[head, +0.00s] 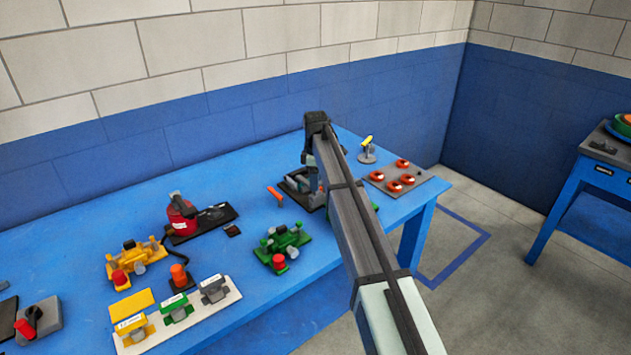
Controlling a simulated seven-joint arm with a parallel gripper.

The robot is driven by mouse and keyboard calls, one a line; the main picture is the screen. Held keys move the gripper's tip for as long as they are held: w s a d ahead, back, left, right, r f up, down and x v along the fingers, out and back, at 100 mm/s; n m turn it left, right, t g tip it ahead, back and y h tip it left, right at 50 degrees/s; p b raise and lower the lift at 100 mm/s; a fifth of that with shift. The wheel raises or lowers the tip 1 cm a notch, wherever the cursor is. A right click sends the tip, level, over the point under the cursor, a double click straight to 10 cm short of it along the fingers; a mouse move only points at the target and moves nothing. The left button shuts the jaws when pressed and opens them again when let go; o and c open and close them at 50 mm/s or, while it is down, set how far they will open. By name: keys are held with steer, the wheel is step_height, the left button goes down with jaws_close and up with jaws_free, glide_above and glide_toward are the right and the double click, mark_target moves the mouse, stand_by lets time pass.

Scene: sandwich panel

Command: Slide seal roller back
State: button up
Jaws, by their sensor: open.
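My arm reaches in from the lower right and bends down at its top. My gripper (317,190) hangs low at a dark device (293,188) on the blue table, partly hidden by my own forearm. The jaws are open. Fingers and device overlap, so I cannot tell whether they touch. An orange-red bar (275,196) shows just left of that device. No part is clearly recognizable as the seal roller; it may belong to this dark device, much of which is hidden behind my arm.
On the blue table (225,263) stand a green fixture (283,245), a yellow fixture (133,262), a red machine (182,216) and a white strip (200,322) with coloured blocks. Right of my arm are a grey panel with red knobs (407,180) and a yellow-topped stand (367,152).

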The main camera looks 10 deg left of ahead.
steer(key=shift+f, duration=0.35)
jaws_close()
stand_by(0.3)
